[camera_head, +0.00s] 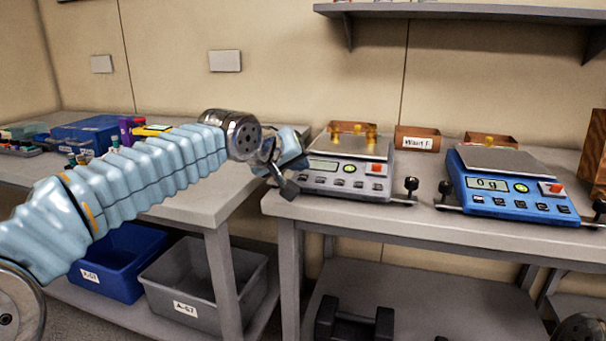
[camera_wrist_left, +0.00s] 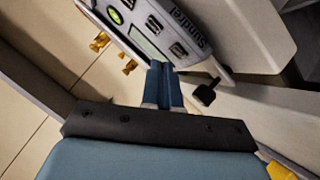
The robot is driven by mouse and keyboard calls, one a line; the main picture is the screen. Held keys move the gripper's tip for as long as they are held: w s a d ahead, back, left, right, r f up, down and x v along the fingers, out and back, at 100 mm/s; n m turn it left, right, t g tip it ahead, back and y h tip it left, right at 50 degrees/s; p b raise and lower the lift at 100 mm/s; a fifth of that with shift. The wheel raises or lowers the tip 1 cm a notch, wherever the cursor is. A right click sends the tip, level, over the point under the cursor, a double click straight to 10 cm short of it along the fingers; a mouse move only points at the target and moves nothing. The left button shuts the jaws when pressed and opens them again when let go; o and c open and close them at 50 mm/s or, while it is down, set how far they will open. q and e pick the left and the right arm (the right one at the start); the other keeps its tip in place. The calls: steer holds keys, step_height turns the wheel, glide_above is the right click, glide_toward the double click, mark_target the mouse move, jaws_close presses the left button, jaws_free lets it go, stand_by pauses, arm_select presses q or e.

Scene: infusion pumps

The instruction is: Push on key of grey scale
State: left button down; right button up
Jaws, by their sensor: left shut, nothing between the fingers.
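The grey scale (camera_head: 336,183) stands on the right-hand bench, with a display, a green round mark, a red key (camera_head: 376,168) and a row of small dark keys along its front. I cannot read the key labels. My left gripper (camera_head: 298,163) is at the scale's left front corner and hides part of it. In the left wrist view the shut, empty blue fingers (camera_wrist_left: 164,84) point at the scale's panel, close to its display (camera_wrist_left: 146,43) and a dark key (camera_wrist_left: 178,50). I cannot tell if they touch. My right gripper is not in view.
A blue scale (camera_head: 515,205) with a lit display stands to the right. Brass weights (camera_head: 371,135) and a labelled wooden box (camera_head: 417,138) sit behind. A blue bin (camera_head: 115,262) and a grey bin (camera_head: 205,285) are below left.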

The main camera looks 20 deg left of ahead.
arm_select(q)
steer(key=r+p, duration=0.1)
steer(key=r, duration=0.1)
steer(key=s+r+p, duration=0.1)
steer(key=r+p, duration=0.2)
steer(key=shift+s+r, duration=0.3)
steer(key=shift+r, duration=0.05)
steer(key=shift+f, duration=0.1)
